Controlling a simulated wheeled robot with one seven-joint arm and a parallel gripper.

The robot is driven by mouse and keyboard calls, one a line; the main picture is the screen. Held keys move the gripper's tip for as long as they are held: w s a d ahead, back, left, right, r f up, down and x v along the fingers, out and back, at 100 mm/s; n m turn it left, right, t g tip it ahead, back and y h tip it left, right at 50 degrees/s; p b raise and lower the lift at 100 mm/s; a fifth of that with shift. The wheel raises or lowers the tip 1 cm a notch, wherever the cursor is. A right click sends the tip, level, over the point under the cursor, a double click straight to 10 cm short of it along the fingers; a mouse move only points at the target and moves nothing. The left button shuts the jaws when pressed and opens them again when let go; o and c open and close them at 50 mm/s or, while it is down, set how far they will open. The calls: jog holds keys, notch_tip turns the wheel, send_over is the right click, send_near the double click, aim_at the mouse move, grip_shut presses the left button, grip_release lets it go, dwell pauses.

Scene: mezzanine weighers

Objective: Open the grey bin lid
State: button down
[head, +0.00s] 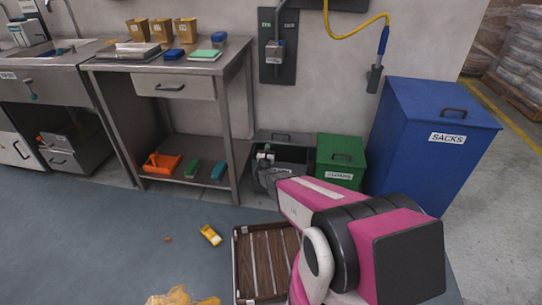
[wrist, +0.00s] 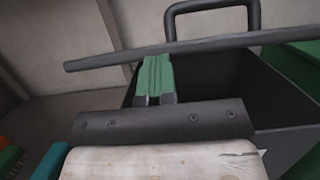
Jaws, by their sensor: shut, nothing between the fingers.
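The grey bin (head: 293,160) stands against the wall between the steel table and the green bin. Its grey lid (head: 300,138), with a bar handle, is raised part way at the back, and the dark inside shows below it. In the wrist view the lid (wrist: 230,43) is nearly edge-on, its handle on top, above the open bin (wrist: 285,95). My gripper (head: 265,152) is at the bin's left front. Its green fingers (wrist: 155,68) are shut and empty, tips at the lid's lower edge. Whether they touch it is hard to tell.
A green bin (head: 341,152) and a tall blue SACKS bin (head: 430,140) stand to the right. The steel table (head: 165,68) is close on the left, with an orange item (head: 162,163) on its lower shelf. A brown slatted crate (head: 265,262) and a yellow item (head: 210,236) lie on the floor.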

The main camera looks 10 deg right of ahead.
jog(key=w+r+g, duration=0.1)
jog(key=r, duration=0.2)
jog(key=w+d+r+g, duration=0.1)
jog(key=w+r, duration=0.1)
jog(key=r, duration=0.1)
jog(key=w+r+g+y, duration=0.1)
jog(key=r, duration=0.1)
jog(key=shift+w+d+r, duration=0.2)
jog(key=shift+r, duration=0.2)
jog(key=w+d+r, duration=0.2)
jog(key=w+r, duration=0.4)
jog(key=w, duration=0.2)
jog(key=w+d+r, duration=0.3)
jog(key=w+r, duration=0.3)
jog(key=w, duration=0.1)
jog(key=shift+w+r, duration=0.15)
jog(key=shift+w, duration=0.2)
